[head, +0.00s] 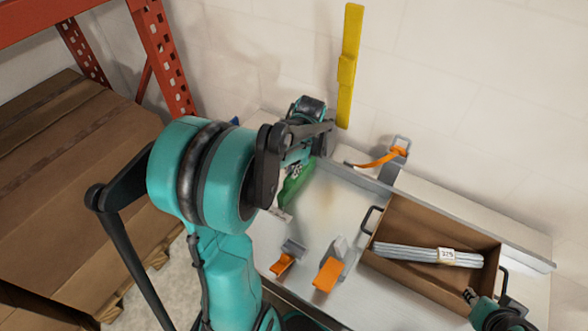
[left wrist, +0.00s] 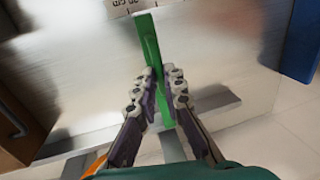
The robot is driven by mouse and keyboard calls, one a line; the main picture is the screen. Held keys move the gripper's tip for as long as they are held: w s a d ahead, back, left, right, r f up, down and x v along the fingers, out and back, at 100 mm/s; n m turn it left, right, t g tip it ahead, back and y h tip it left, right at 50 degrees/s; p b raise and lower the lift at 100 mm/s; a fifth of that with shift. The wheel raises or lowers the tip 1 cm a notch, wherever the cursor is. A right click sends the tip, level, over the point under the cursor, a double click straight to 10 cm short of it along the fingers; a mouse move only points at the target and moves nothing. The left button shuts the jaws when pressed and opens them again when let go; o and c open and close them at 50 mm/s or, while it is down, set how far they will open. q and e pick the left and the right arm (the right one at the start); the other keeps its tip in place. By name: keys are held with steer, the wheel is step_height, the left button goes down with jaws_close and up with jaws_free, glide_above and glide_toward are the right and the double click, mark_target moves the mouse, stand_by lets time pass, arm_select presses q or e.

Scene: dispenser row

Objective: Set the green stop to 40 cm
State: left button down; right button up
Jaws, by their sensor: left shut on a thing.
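The green stop (head: 294,186) is a flat green piece at the left part of the metal bench (head: 322,205), partly hidden by my left arm in the head view. In the left wrist view the green stop (left wrist: 150,45) stands slantwise across the bright metal surface. My left gripper (left wrist: 165,92) is shut on it, one finger on each side. In the head view the left gripper (head: 300,165) is mostly covered by its own arm. My right gripper (head: 470,295) shows at the lower right by the box; its fingers are too small to judge. No centimetre marks are readable.
A brown box (head: 425,225) with grey rods (head: 415,254) stands on the right. Orange-handled clamps (head: 328,275) (head: 283,263) sit near the front, another (head: 392,156) at the back. A yellow upright bar (head: 347,80) is by the wall. Cartons (head: 70,170) stand left.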

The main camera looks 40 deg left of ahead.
arm_select(q)
steer(key=s+a, duration=0.1)
steer(key=a, duration=0.8)
steer(key=shift+a, duration=0.4)
steer(key=c, duration=1.6)
jaws_free()
steer(key=shift+s+a, duration=0.1)
steer(key=shift+a, duration=0.05)
step_height(320, 180, up, 12)
steer(key=d, duration=0.2)
steer(key=shift+d, duration=0.2)
steer(key=shift+w+d+f, duration=0.1)
steer(key=shift+w, duration=0.1)
